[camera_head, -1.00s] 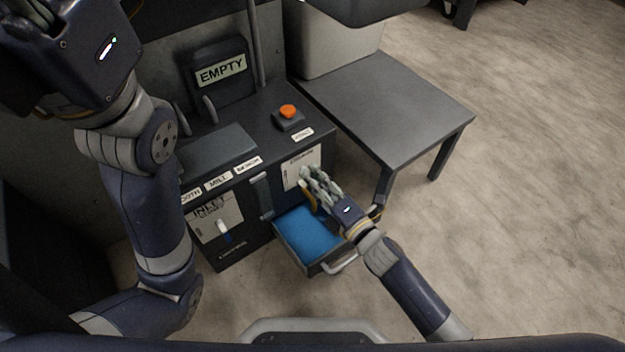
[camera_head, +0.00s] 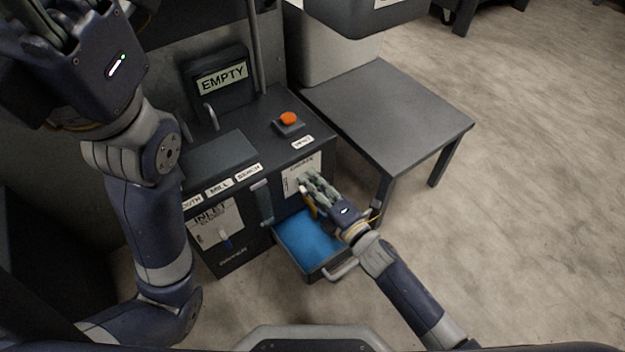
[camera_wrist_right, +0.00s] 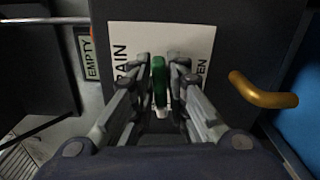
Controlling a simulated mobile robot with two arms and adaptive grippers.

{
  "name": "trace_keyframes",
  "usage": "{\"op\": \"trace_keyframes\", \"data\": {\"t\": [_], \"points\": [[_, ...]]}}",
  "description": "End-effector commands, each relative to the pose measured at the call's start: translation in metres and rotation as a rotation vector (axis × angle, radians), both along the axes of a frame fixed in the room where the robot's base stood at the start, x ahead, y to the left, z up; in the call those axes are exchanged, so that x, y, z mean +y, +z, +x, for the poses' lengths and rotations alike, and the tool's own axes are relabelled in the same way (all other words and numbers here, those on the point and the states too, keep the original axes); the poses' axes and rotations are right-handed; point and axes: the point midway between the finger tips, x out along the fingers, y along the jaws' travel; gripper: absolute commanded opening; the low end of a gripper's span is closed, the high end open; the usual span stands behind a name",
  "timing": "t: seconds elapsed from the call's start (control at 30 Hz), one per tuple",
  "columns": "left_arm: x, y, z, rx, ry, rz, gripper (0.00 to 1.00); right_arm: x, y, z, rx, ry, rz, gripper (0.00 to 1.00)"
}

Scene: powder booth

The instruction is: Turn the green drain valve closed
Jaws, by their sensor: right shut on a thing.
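The green drain valve handle (camera_wrist_right: 159,82) shows in the right wrist view, in front of a white label with "DRAIN"-like lettering partly covered. My right gripper (camera_wrist_right: 160,64) has its fingers on both sides of the handle and is shut on it. In that view the handle stands lengthwise between the fingers. In the head view my right gripper (camera_head: 309,181) is at the cabinet's front label, and its fingers hide the valve. My left gripper (camera_head: 48,20) is at the top left, cut by the picture edge, away from the cabinet; its fingertips are not clear.
A drawer (camera_head: 343,267) with blue content stands open just below my right gripper. A yellow handle (camera_wrist_right: 262,92) is close to the right of the gripper in the wrist view. An orange button (camera_head: 288,118) is on the cabinet top. A grey table (camera_head: 390,110) stands to the right.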

Motion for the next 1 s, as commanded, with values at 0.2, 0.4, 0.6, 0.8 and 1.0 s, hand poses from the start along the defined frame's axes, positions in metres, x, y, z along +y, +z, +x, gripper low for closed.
{"op": "trace_keyframes", "data": {"t": [0.2, 0.4, 0.6, 0.8, 1.0], "points": [[0.0007, -0.0016, 0.0104, 0.036, -0.001, -0.002, 0.30, -0.0002, 0.0004, -0.0004, 0.073, 0.000, 0.097, 0.00], [0.0007, -0.0031, 0.0103, 0.035, -0.001, -0.002, 0.30, -0.0002, -0.0009, -0.0003, 0.078, 0.000, 0.105, 0.00], [0.0006, -0.0029, 0.0101, 0.034, -0.002, -0.002, 0.30, -0.0004, -0.0010, -0.0003, 0.077, 0.000, 0.104, 0.30], [0.0006, -0.0028, 0.0099, 0.034, -0.002, -0.001, 0.30, -0.0003, -0.0008, -0.0003, 0.077, 0.000, 0.104, 0.30], [0.0008, -0.0027, 0.0103, 0.035, -0.002, -0.003, 0.30, -0.0040, -0.0019, -0.0050, 0.078, -0.001, 0.102, 0.30]]}}
